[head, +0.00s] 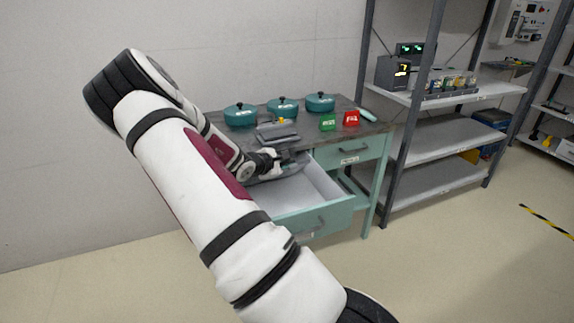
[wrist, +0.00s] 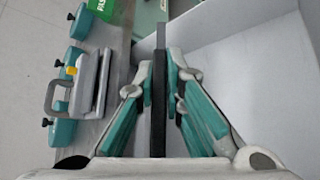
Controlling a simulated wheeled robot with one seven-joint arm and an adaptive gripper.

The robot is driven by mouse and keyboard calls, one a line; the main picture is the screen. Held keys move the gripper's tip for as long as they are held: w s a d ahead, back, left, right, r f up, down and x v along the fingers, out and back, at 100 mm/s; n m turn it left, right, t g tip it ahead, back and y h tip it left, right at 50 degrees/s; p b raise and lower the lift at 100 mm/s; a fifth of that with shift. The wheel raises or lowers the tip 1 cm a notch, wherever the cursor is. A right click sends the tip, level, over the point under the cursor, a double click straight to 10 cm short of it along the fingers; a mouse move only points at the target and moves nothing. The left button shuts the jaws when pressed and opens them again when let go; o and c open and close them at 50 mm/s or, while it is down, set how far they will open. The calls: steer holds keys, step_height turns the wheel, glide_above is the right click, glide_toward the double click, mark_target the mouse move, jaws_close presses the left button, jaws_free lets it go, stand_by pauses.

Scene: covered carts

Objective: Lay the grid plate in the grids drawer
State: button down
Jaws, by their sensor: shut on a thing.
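My gripper (wrist: 160,75) is shut on a thin dark plate, the grid plate (wrist: 159,110), which shows edge-on between the teal-padded fingers in the wrist view. In the head view my gripper (head: 290,162) is over the back left of an open drawer (head: 318,217), beside the bench top's front edge. The drawer is pale inside with a teal front, and its visible floor is bare. In the wrist view the drawer's pale inside (wrist: 250,70) lies right of the plate. I cannot read the drawer's label. The plate is mostly hidden in the head view.
The bench top (head: 365,128) holds teal lidded pots (head: 283,108), a grey handled block (head: 278,132), a green sign (head: 327,123) and a red sign (head: 351,118). A metal shelf (head: 440,150) stands right.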

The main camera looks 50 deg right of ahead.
steer(key=shift+r, duration=0.1)
steer(key=c, duration=1.6)
jaws_free()
steer(key=v, duration=1.2)
